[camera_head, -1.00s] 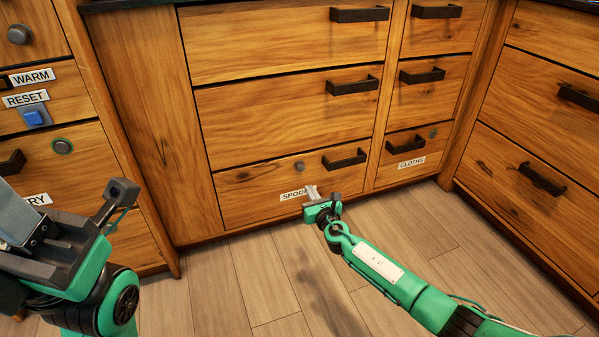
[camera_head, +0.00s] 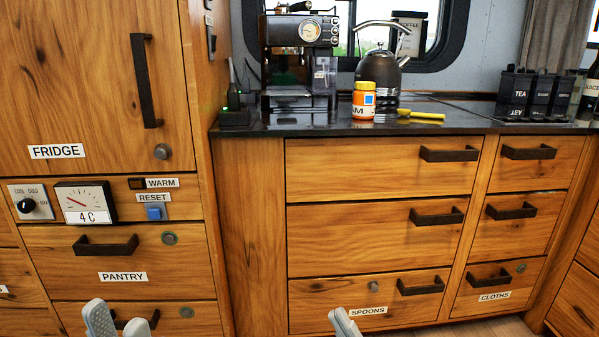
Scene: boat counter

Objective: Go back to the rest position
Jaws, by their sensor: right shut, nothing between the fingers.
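My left gripper (camera_head: 120,317) shows only its grey fingertips at the bottom edge, left of centre. The fingers are apart with nothing seen between them, in front of the lower pantry-side drawer. My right gripper (camera_head: 344,322) shows only its pale fingertips at the bottom edge, just below the SPOONS label (camera_head: 367,311). Its fingers are together and empty. The rest of both grippers and both arms is out of view. The spoons drawer (camera_head: 330,296) and the cloths drawer (camera_head: 470,300) look closed.
The dark counter (camera_head: 440,124) holds a coffee machine (camera_head: 300,60), an orange-and-white jar (camera_head: 364,100), a kettle (camera_head: 385,72), a yellow-handled item (camera_head: 418,115) and canisters (camera_head: 513,93). The fridge door (camera_head: 85,90) and pantry drawer (camera_head: 120,262) are shut at left.

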